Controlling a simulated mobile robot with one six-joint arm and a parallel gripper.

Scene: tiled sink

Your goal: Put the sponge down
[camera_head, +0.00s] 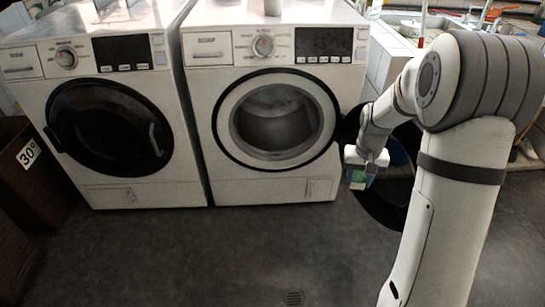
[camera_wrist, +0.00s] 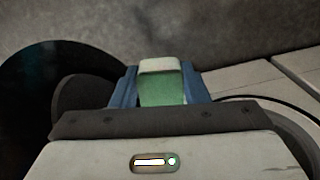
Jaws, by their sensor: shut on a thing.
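My gripper (camera_head: 360,178) hangs in front of the washing machines, at the right, above the dark floor. It is shut on a small green sponge (camera_head: 358,177) with a pale end. In the wrist view the sponge (camera_wrist: 163,85) sits between the two blue fingers of my gripper (camera_wrist: 160,88). The sponge is held in the air, apart from any surface. Its lower part is hidden by the gripper body in the wrist view.
A washing machine (camera_head: 200,120) with an open round drum stands in the middle; its dark door (camera_head: 387,205) swings out behind my gripper. A second washer (camera_head: 30,90) with a shut door stands left. A dark basket (camera_head: 25,215) is far left. A tiled sink area (camera_head: 395,50) lies behind my arm. The front floor is clear.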

